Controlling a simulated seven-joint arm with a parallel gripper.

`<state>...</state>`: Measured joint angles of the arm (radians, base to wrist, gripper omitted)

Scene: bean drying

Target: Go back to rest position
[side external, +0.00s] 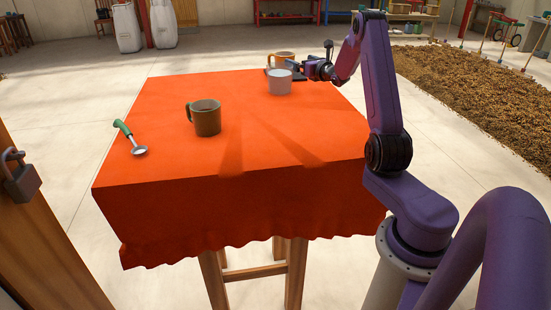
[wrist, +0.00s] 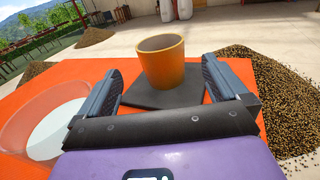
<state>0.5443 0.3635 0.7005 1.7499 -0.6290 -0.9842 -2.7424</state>
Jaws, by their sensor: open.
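My gripper (wrist: 160,95) is open in the wrist view, its two fingers apart with nothing between them. An orange-yellow cup (wrist: 161,62) stands upright on a flat dark pad (wrist: 150,97) just beyond the fingers. In the side external view my gripper (side external: 300,70) is at the far right part of the table, close to this cup (side external: 281,57), which is partly hidden behind a white cup (side external: 279,84). A pale, see-through round shape fills the left of the wrist view, very close; I cannot tell for sure that it is the white cup.
The table has an orange cloth (side external: 160,95). A brown mug (side external: 206,119) stands near its middle, and a green-handled spoon (side external: 129,138) lies at the left. The right front of the cloth is clear. Beans (side external: 470,90) cover the floor at the right.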

